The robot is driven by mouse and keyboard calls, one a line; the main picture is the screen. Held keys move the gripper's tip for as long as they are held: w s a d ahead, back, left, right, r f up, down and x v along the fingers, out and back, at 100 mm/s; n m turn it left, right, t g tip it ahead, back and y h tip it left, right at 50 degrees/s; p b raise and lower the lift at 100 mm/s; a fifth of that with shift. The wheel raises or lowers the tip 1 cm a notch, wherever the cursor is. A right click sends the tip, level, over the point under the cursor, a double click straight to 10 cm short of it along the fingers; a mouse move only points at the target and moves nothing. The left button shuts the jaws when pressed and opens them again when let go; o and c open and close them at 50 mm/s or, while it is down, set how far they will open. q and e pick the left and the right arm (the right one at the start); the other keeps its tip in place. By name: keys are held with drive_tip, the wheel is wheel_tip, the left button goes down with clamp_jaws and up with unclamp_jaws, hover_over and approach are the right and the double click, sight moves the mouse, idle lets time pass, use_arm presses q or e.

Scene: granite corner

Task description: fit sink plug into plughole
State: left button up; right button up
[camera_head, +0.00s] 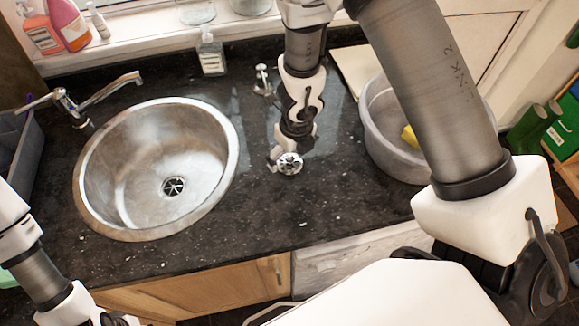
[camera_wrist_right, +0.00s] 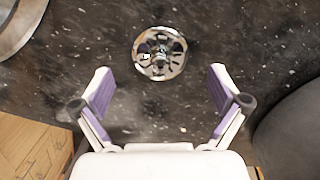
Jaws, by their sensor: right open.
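The round chrome sink plug (camera_head: 290,164) lies on the dark granite worktop, right of the sink. It also shows in the right wrist view (camera_wrist_right: 159,53), shiny side up. My right gripper (camera_head: 291,148) is over the worktop, close to the plug. In the right wrist view its fingers (camera_wrist_right: 161,90) are spread wide with nothing between them, and the plug is just beyond the fingertips, midway across. The plughole (camera_head: 173,187) is a dark slotted opening in the floor of the round steel sink (camera_head: 207,203). My left arm shows at the lower left, but its gripper is out of view.
A chrome tap (camera_head: 75,104) stands behind the sink. A grey basin (camera_head: 377,132) with something yellow in it stands to the right. A soap bottle (camera_head: 211,55) and a small metal item (camera_head: 263,80) stand at the back. Bare worktop lies between plug and sink.

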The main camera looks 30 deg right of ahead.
sight(290, 163)
drive_tip(key=shift+w+f, duration=0.15)
drive_tip(key=shift+f, duration=0.4)
drive_tip(key=shift+w+f, duration=0.15)
drive_tip(key=shift+f, duration=0.4)
drive_tip(key=shift+w+f, duration=0.15)
drive_tip(key=shift+w, duration=0.2)
drive_tip(key=shift+c, duration=0.4)
drive_tip(key=shift+s+r, duration=0.25)
drive_tip(key=shift+s, duration=0.1)
drive_tip(key=c, duration=1.7)
use_arm(q)
drive_tip(key=shift+w+f, duration=0.15)
drive_tip(key=shift+f, duration=0.6)
use_arm(e)
drive_tip(key=shift+s, duration=0.1)
clamp_jaws()
